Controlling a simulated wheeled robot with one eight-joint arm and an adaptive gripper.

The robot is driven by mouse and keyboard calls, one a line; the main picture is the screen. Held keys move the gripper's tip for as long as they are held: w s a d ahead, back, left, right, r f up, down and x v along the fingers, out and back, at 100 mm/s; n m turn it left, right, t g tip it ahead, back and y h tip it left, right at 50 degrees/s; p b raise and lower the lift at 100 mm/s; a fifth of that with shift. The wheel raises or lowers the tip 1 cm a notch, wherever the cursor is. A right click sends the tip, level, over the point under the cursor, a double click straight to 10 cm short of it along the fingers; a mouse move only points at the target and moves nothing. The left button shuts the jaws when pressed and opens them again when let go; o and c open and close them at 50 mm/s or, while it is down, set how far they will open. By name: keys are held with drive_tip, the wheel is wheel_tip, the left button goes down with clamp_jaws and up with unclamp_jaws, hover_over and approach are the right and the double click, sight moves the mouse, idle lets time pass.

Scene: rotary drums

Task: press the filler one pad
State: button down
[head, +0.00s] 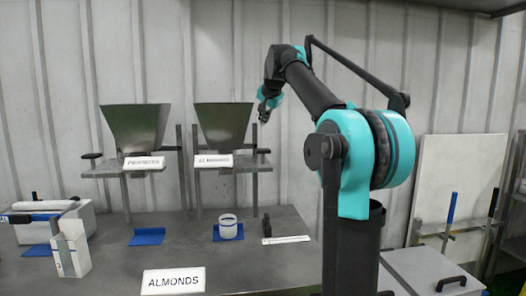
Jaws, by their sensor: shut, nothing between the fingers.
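Two hopper fillers stand at the back of the grey bench: a left one (136,125) with a blurred label and a right one (222,120) labelled ALMONDS. A black pad-like piece (92,156) sticks out left of the left filler, and another (263,151) sits right of the right filler. Nothing marks which filler is number one. A blue mat (147,236) lies bare below the left filler; another (217,234) lies under a white cup (229,228). My gripper (266,108) is small in view, shut and empty, raised right of the right hopper, apart from both black pieces.
An ALMONDS card (173,281) stands at the bench front. A white bin (25,230) and a white box-like stand (71,250) are at the left. A small black upright (266,226) and a white strip (286,240) lie right of the cup. Blue-handled rods (451,208) stand far right.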

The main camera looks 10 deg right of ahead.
sight(264, 150)
drive_tip(key=shift+f, duration=4.05)
drive_tip(key=shift+f, duration=0.2)
drive_tip(key=shift+f, duration=0.2)
drive_tip(key=shift+f, duration=1.65)
drive_tip(key=shift+r, duration=2.1)
drive_tip(key=shift+r, duration=0.1)
drive_tip(key=shift+r, duration=2.4)
